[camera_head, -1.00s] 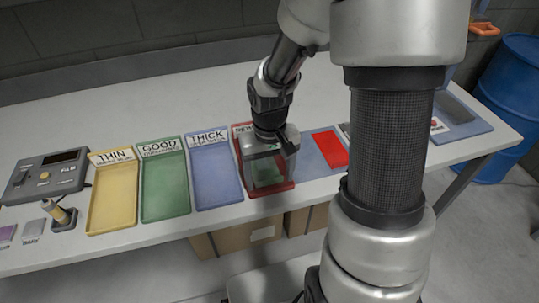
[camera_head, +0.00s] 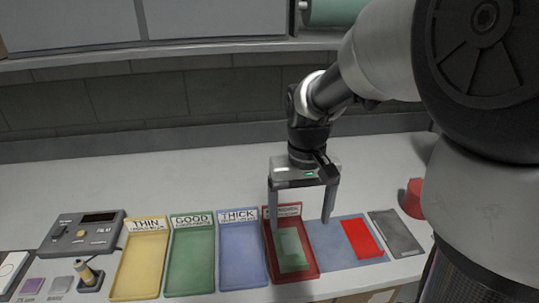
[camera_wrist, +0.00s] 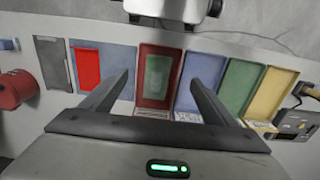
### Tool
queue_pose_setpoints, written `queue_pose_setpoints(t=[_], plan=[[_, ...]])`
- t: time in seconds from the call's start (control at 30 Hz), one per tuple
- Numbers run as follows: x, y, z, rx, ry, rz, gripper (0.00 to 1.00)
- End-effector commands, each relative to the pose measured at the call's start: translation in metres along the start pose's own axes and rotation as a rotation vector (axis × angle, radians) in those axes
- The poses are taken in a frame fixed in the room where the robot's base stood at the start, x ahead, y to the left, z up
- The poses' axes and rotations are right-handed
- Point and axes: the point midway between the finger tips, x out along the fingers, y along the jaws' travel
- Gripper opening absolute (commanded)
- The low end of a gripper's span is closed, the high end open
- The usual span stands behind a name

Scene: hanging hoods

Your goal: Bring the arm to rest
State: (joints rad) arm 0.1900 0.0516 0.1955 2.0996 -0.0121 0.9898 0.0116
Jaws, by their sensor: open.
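My gripper (camera_head: 300,222) hangs fingers-down from my arm, above the bench and over the red tray (camera_head: 312,273). Its two fingers are spread apart with nothing between them. In the wrist view the open fingers (camera_wrist: 158,82) frame the red tray (camera_wrist: 146,103). A flat green piece (camera_head: 292,250) lies in the red tray, apart from the fingers; it also shows in the wrist view (camera_wrist: 158,75). The red tray's label is partly hidden by a finger.
Yellow (camera_head: 140,272), green (camera_head: 190,265) and blue (camera_head: 242,265) trays stand left of the red one. A grey gauge box (camera_head: 82,233) is at far left. A blue mat with a red sheet (camera_head: 361,240), a dark plate (camera_head: 395,234) and a red cylinder (camera_head: 414,198) are right. The bench behind is clear.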

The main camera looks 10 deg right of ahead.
Motion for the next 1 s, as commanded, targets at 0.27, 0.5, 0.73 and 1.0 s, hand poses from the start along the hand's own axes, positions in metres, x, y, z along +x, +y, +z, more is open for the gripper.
queue_pose_setpoints(t=[0.27, 0.5, 0.73, 1.0], plan=[[-0.084, 0.001, 0.033, -0.002, 0.151, 0.033, 0.81], [-0.165, 0.001, 0.088, 0.000, 0.369, 0.029, 0.81], [-0.188, 0.000, 0.112, 0.000, 0.470, 0.006, 0.81], [-0.188, 0.000, 0.112, 0.000, 0.470, 0.006, 0.81]])
